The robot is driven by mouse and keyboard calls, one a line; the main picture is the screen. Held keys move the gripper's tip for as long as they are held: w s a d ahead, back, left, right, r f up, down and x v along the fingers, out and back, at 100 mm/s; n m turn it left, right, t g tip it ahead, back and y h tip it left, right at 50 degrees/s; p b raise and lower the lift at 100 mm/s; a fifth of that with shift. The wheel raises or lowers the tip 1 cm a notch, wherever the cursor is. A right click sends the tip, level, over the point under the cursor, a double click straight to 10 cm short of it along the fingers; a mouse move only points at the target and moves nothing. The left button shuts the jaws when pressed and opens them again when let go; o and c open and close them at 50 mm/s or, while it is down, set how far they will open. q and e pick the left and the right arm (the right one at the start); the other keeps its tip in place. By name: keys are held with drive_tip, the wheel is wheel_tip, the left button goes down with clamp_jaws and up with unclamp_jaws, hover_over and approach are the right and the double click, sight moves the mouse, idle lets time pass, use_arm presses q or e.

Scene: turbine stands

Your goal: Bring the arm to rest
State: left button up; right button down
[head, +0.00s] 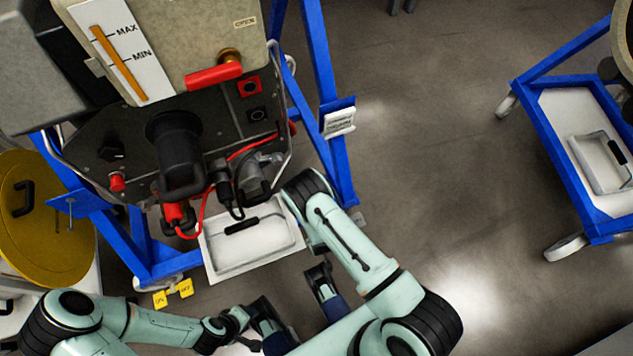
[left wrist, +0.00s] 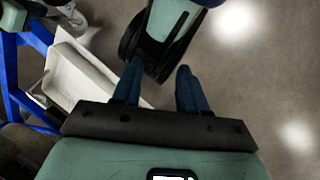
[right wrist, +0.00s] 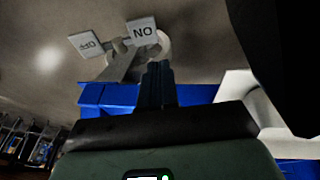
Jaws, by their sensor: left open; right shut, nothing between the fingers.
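My left arm (head: 165,328) comes in from the lower left of the head view. Its dark blue fingers seem to be at the bottom middle, beside a pale green link of my right arm. In the left wrist view the left gripper (left wrist: 160,68) is open, its fingers apart and empty, with a pale green link just beyond the tips. My right arm (head: 345,240) reaches up beside the stand's tray. Its gripper is hidden in the head view. In the right wrist view the right gripper (right wrist: 158,66) is shut and empty, its fingers together in front of a blue frame bar.
The turbine stand's blue frame (head: 325,90) carries a panel with a red handle (head: 213,76) and cables. A white tray (head: 212,262) sits below. ON/OFF tags (right wrist: 143,32) are beyond the right fingers. Another blue stand (head: 567,185) is at right; open floor (head: 450,150) lies between.

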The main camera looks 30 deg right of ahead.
use_arm(q)
drive_tip(key=shift+s, duration=0.1)
use_arm(e)
drive_tip(key=shift+r, duration=0.1)
use_arm(q)
wheel_tip(320, 180, up, 15)
drive_tip(key=s+d+g+p, duration=0.1)
drive_tip(key=s+p, duration=0.1)
drive_tip(key=p, duration=1.3)
drive_tip(key=shift+f+g, duration=0.2)
drive_tip(key=shift+g, duration=0.1)
use_arm(e)
drive_tip(key=s+a+r+m+g+y, duration=0.1)
drive_tip(key=s+a+r+y, duration=0.1)
drive_tip(key=s+r, duration=0.3)
drive_tip(key=s+a+r+m+g+y, duration=0.1)
drive_tip(key=s+r, duration=0.4)
drive_tip(key=r, duration=0.9)
drive_tip(key=s+a+r+g+y, duration=0.2)
drive_tip(key=s+a+r, duration=0.2)
drive_tip(key=r, duration=0.5)
drive_tip(key=shift+s+r+m+y, duration=0.15)
drive_tip(key=shift+s+m+y, duration=0.25)
drive_tip(key=shift+a, duration=0.1)
